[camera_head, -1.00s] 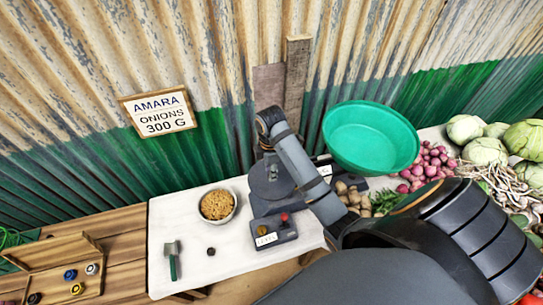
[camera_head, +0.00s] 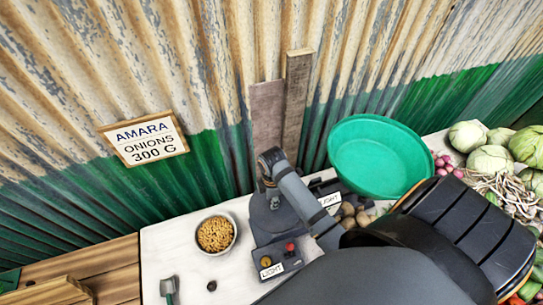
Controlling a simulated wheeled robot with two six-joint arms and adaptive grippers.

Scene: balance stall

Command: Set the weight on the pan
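A small dark knob-like thing (camera_head: 212,286), possibly the weight, stands alone on the white tabletop (camera_head: 165,243) at the lower left. A wide green pan (camera_head: 372,160) is raised at the right of a dark grey balance-like device (camera_head: 262,222). My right arm crosses the lower right and reaches toward that device. Its fingers cannot be made out there, and the arm hides part of the device. My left gripper is not in the picture.
A bowl of yellowish grains (camera_head: 231,248) stands left of the device, with a green-handled tool (camera_head: 169,287) in front. A box labelled LIGHT (camera_head: 290,262) has yellow and red knobs. Cabbages (camera_head: 490,160) and other vegetables crowd the right. A corrugated wall with a sign (camera_head: 146,138) closes the back.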

